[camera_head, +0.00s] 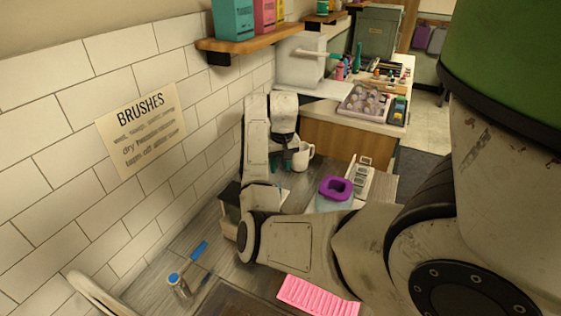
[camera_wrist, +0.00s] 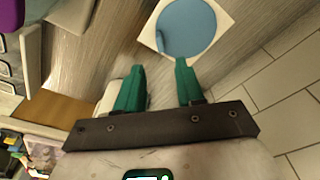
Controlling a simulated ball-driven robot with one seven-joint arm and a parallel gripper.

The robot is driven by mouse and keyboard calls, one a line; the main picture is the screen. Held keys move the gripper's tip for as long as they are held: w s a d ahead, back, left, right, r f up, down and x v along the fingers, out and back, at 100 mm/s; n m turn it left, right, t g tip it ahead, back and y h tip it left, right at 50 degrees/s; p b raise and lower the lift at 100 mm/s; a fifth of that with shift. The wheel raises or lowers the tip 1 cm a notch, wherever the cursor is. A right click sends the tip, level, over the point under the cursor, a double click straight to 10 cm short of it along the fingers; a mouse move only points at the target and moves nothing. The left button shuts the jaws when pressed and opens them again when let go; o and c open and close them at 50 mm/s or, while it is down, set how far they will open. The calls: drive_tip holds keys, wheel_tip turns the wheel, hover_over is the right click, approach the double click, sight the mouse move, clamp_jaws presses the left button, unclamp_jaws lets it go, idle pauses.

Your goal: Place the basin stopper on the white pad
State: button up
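In the wrist view a flat, round blue disc (camera_wrist: 186,27) lies on a square white pad (camera_wrist: 227,20) on the grey wood-grain counter. The disc covers most of the pad, leaving white corners. It may be the basin stopper, but its look alone does not settle that. My gripper (camera_wrist: 160,75) has two green fingers, apart with nothing between them, a short way from the pad's near edge in the picture. In the head view my gripper (camera_head: 280,163) is low over the counter near the wall. The pad and disc are not visible there, likely behind my arm.
A purple-topped container (camera_head: 335,188), a pink ridged tray (camera_head: 318,296) and a blue-handled brush (camera_head: 198,249) are nearer. The tiled wall (camera_head: 130,215) bounds the left side.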

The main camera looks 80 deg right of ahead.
drive_tip(key=shift+s+a+r, duration=0.1)
drive_tip(key=shift+r, duration=1)
